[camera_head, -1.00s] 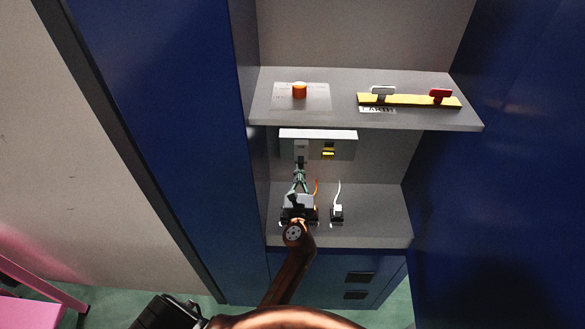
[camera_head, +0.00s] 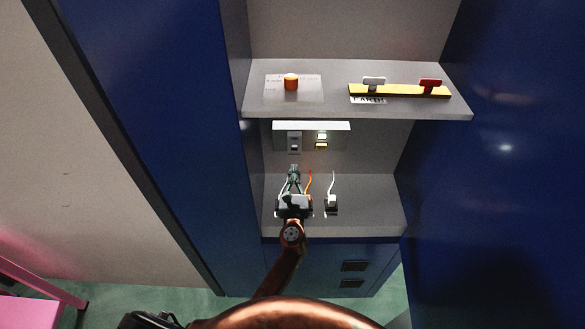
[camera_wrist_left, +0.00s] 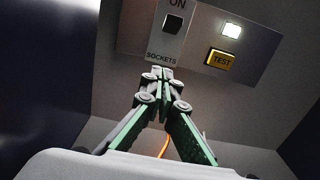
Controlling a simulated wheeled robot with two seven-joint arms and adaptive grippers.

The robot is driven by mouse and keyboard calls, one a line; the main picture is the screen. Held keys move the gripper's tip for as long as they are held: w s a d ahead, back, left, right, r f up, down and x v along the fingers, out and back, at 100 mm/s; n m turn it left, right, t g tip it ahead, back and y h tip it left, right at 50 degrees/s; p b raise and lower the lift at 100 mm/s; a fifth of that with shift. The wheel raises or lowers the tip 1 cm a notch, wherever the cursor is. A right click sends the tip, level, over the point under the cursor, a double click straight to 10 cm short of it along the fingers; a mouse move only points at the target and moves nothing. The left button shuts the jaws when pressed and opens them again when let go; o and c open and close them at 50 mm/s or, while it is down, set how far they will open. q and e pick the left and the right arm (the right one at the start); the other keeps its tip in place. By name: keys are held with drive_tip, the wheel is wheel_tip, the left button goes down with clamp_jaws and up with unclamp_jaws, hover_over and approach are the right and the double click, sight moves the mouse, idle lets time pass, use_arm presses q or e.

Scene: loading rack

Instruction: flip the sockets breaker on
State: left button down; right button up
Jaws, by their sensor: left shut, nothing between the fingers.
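The sockets breaker (camera_head: 294,141) is a dark switch on a grey plate, at the left of the pale panel under the upper shelf. In the left wrist view the black breaker switch (camera_wrist_left: 173,24) sits between the labels "ON" above and "SOCKETS" below. My left gripper (camera_head: 294,169) is shut and empty, its fingertips below the plate with a visible gap. In the left wrist view the closed fingertips (camera_wrist_left: 162,78) are just below the "SOCKETS" label and apart from the switch. My right gripper is not in view.
Right of the breaker are a lit white lamp (camera_wrist_left: 231,30) and a yellow "TEST" button (camera_wrist_left: 221,59). A white plug (camera_head: 332,201) with a cable stands on the lower shelf. The upper shelf holds an orange knob (camera_head: 291,82) and a yellow bar (camera_head: 400,91) with two handles.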

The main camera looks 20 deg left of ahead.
use_arm(q)
drive_tip(key=s+d+r+p, duration=0.2)
drive_tip(key=s+r+p, duration=0.4)
drive_tip(key=r+p, duration=0.1)
drive_tip(key=shift+s+r+p, duration=0.2)
drive_tip(key=shift+r+p, duration=0.05)
drive_tip(key=shift+p, duration=0.6)
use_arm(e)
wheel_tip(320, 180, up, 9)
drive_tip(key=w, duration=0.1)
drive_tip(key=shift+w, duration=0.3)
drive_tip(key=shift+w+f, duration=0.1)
